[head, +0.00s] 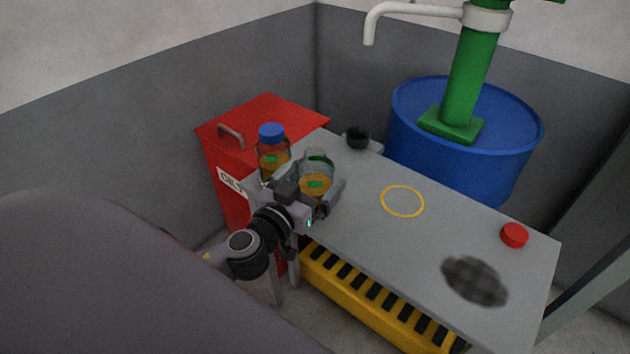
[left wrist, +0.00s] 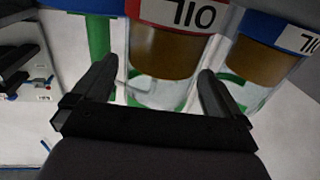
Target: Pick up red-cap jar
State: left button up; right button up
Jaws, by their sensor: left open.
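In the head view, an uncapped-looking glass jar (head: 318,160) with amber liquid stands at the left end of the grey table, partly hidden by my left gripper (head: 325,195). A red cap (head: 514,235) lies apart on the table's right part. My right gripper is not in view.
A dark cup (head: 357,137) is behind. The table (head: 450,225) is clear around the yellow ring (head: 402,201). A red bin (head: 265,113) and blue drum (head: 420,140) stand beyond.

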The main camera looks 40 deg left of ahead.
pick_arm(q)
jog(key=shift+w+a, duration=0.1)
jog(key=shift+w, duration=1.35)
jog(key=shift+c, duration=0.3)
jog(key=c, duration=1)
